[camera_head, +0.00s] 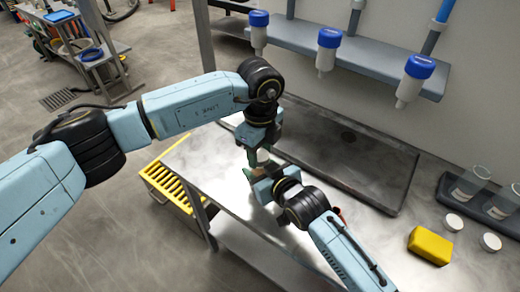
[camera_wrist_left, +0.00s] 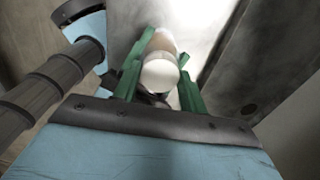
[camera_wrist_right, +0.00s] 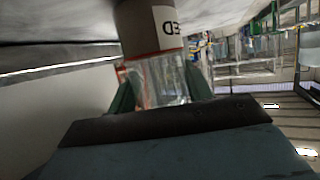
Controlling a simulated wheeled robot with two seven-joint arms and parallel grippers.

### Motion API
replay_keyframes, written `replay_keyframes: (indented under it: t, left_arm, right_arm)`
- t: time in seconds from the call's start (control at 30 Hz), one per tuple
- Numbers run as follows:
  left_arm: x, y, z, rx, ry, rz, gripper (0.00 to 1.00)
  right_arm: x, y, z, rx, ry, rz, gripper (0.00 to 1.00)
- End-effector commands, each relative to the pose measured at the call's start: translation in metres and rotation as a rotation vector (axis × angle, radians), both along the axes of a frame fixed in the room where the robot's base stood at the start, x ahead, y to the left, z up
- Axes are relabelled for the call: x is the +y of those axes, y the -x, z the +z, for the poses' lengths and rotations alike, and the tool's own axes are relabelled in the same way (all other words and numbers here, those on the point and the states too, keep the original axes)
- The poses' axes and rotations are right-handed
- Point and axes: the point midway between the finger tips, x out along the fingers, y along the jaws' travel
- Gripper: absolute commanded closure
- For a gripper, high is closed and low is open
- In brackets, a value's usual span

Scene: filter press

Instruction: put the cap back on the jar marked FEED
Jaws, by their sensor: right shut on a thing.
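The FEED jar shows in the right wrist view (camera_wrist_right: 150,30), with brown contents, a white label whose visible letters read "ED", and a clear glass part. My right gripper (camera_head: 262,180) is shut on the jar's clear part, above the bench. A white round cap (camera_wrist_left: 160,76) shows in the left wrist view at the jar's end. It looks in line with the jar, but I cannot tell if it is fully seated. My left gripper (camera_head: 257,160) is above the right one, its green fingers apart on either side of the cap. The head view mostly hides jar and cap.
Two clear jars stand in a dark rack (camera_head: 447,190) at the right. White lids (camera_head: 453,222) (camera_head: 491,242) and a yellow block (camera_head: 430,246) lie near it. A dark tray (camera_head: 345,150) fills the bench's back. Blue-topped filter housings (camera_head: 328,50) hang above.

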Motion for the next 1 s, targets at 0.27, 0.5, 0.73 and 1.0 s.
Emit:
replay_keyframes:
  t: [0.27,0.5,0.73,1.0]
  left_arm:
    - [-0.0001,-0.0003,0.0005,-0.001,0.0,-0.068,0.86]
    - [-0.0001,-0.0003,0.0005,-0.002,-0.001,-0.499,0.86]
    - [0.0,-0.0002,0.0001,-0.002,-0.001,-0.96,0.86]
    - [-0.0002,-0.0001,-0.0001,-0.002,0.0,-1.498,0.86]
  right_arm:
    - [-0.0001,0.0001,-0.0004,0.001,0.001,0.0,1.0]
    - [-0.0001,0.0001,-0.0004,0.001,0.001,0.0,1.0]
    - [-0.0001,0.0001,-0.0004,0.001,0.001,0.0,1.0]
    - [0.0001,0.0001,-0.0004,0.001,0.001,0.0,1.0]
